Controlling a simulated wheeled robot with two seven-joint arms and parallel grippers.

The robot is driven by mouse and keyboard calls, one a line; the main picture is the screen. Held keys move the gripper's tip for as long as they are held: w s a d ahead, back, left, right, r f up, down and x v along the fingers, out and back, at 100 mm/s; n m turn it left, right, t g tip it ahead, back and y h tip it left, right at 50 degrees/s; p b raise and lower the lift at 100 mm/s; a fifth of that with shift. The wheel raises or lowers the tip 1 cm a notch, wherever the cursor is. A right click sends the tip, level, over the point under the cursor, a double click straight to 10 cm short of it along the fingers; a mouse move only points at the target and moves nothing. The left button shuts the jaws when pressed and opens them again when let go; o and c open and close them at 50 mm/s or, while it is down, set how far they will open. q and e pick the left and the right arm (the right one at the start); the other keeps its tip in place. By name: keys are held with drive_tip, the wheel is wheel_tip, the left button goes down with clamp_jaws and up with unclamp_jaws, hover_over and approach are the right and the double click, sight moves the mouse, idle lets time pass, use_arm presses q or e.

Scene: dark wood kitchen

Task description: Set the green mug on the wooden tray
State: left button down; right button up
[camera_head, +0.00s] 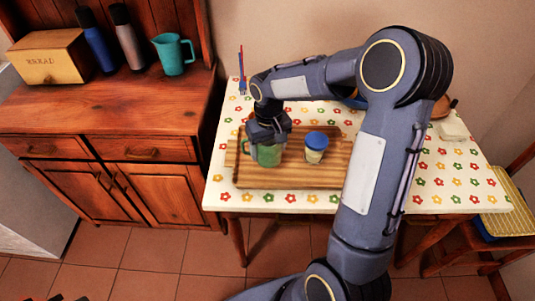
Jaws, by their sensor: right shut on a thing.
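The green mug (268,156) is at the left part of the wooden tray (290,178) on the table. My right gripper (266,140) comes down on the mug from above and is shut on it, covering its top. The mug looks upright. I cannot tell whether its base touches the tray. A jar with a blue lid (316,141) stands on the tray to the right of the mug. My left gripper is not in view.
The table (440,190) has a flowered cloth. A butter-coloured block (452,131) lies at its right. My right arm hides part of the table. A sideboard at left holds a bread box (50,58), bottles (97,42) and a teal jug (173,55).

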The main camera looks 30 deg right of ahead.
drive_tip(key=shift+w+f, duration=0.15)
drive_tip(key=shift+f, duration=0.7)
drive_tip(key=shift+w+f, duration=0.1)
drive_tip(key=shift+f, duration=0.75)
drive_tip(key=shift+f, duration=0.1)
drive_tip(key=shift+f+b, duration=0.15)
drive_tip(key=shift+b, duration=0.2)
drive_tip(key=o, duration=1.2)
